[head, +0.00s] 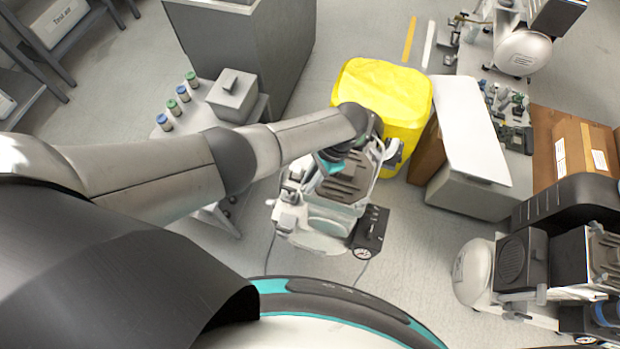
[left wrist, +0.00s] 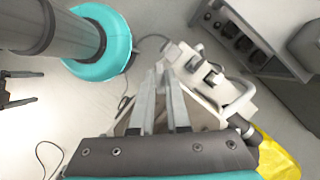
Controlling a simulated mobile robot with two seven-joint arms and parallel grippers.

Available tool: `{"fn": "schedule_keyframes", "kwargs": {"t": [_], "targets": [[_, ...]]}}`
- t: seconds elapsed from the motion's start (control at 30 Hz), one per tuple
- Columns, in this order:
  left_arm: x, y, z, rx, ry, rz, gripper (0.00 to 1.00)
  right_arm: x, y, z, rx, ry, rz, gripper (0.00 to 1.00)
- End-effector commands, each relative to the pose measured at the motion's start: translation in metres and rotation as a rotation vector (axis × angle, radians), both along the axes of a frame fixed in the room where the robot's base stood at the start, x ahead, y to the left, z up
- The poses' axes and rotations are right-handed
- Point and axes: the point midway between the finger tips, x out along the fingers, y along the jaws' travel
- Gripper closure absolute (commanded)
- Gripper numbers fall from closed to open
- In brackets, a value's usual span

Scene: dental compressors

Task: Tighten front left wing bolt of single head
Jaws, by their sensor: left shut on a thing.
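The single head compressor (head: 322,215) stands on the floor in the middle of the head view, with a white base and a gauge at its front right. My left gripper (head: 329,168) reaches down over its upper left part. In the left wrist view the fingers (left wrist: 162,72) are close together, with their tips at the compressor's pale bracket (left wrist: 195,68). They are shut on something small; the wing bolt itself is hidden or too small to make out. My right gripper (left wrist: 22,88) shows as two dark, spread fingers at the left edge of the left wrist view, away from the compressor.
A yellow covered box (head: 385,92) stands close behind the compressor. A cart (head: 205,122) with several small jars and a grey box is at the left. A white-topped bench (head: 470,130) and another compressor (head: 510,270) are at the right. Cables lie on the floor.

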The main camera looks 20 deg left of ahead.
Motion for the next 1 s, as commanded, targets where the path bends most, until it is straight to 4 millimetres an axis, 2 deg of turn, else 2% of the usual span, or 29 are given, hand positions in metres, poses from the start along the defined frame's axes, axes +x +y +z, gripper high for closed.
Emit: {"fn": "schedule_keyframes", "kwargs": {"t": [0.17, 0.2, 0.47, 0.77, 0.87, 1.0], "targets": [[0.001, -0.001, 0.001, -0.003, -0.004, -0.002, 1.00, 0.000, 0.000, 0.000, 0.000, 0.000, 0.000, 0.00], [0.001, -0.001, 0.001, -0.003, -0.004, -0.001, 0.85, 0.000, 0.000, 0.000, 0.000, 0.000, -0.001, 0.00], [0.001, -0.001, 0.000, -0.002, -0.002, 0.000, 0.56, 0.000, 0.000, 0.000, 0.000, 0.000, -0.001, 0.00], [0.001, -0.001, 0.002, -0.001, -0.002, 0.001, 0.56, 0.000, 0.000, 0.001, 0.000, 0.000, -0.001, 0.00], [0.004, -0.004, 0.011, -0.003, -0.004, 0.001, 0.56, 0.000, 0.000, 0.005, 0.000, 0.000, -0.001, 0.00], [0.010, -0.012, 0.036, -0.005, -0.004, 0.001, 0.56, 0.000, 0.000, 0.013, 0.000, 0.000, -0.001, 0.00]]}}
